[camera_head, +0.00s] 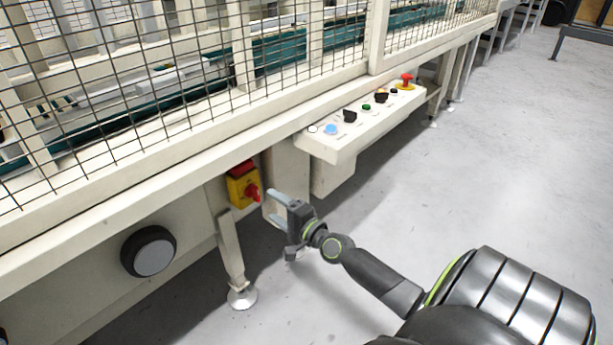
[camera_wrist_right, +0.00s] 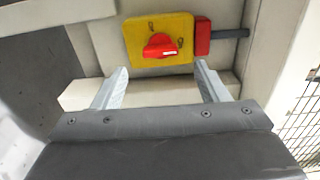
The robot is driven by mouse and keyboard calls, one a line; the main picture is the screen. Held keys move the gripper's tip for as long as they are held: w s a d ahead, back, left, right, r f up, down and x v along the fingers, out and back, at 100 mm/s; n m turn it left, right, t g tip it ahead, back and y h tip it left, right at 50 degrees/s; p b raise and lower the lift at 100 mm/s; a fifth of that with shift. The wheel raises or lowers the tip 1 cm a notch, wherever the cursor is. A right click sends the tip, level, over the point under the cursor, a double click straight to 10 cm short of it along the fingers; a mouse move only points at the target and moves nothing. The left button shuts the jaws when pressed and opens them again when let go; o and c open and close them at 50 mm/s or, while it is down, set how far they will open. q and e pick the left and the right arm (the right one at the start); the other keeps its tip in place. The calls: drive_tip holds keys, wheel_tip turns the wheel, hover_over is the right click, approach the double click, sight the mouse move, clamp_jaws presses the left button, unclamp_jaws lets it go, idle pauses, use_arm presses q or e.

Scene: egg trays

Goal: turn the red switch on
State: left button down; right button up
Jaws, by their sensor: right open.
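The red switch (camera_head: 252,191) is a red rotary knob on a yellow plate (camera_head: 236,189), mounted on the machine's side below the cream ledge. In the right wrist view the red knob (camera_wrist_right: 160,46) sits at the middle of the yellow plate (camera_wrist_right: 136,38), ahead of and between my fingers. My right gripper (camera_head: 276,206) is open and empty, a little to the right of the switch in the head view; it also shows in the right wrist view (camera_wrist_right: 160,86). The fingers appear apart from the knob. My left gripper is not in view.
A red block (camera_wrist_right: 202,36) adjoins the yellow plate. A sloped control panel (camera_head: 345,140) with several buttons and a red emergency stop (camera_head: 406,80) juts out above right. A machine leg (camera_head: 230,250) stands below the switch. Wire mesh (camera_head: 200,60) guards the machine. Grey floor (camera_head: 480,150) is open at right.

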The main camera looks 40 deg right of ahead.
drive_tip(key=s+b, duration=0.1)
drive_tip(key=s, duration=0.9)
drive_tip(key=shift+s+d, duration=0.35)
drive_tip(key=shift+d, duration=0.1)
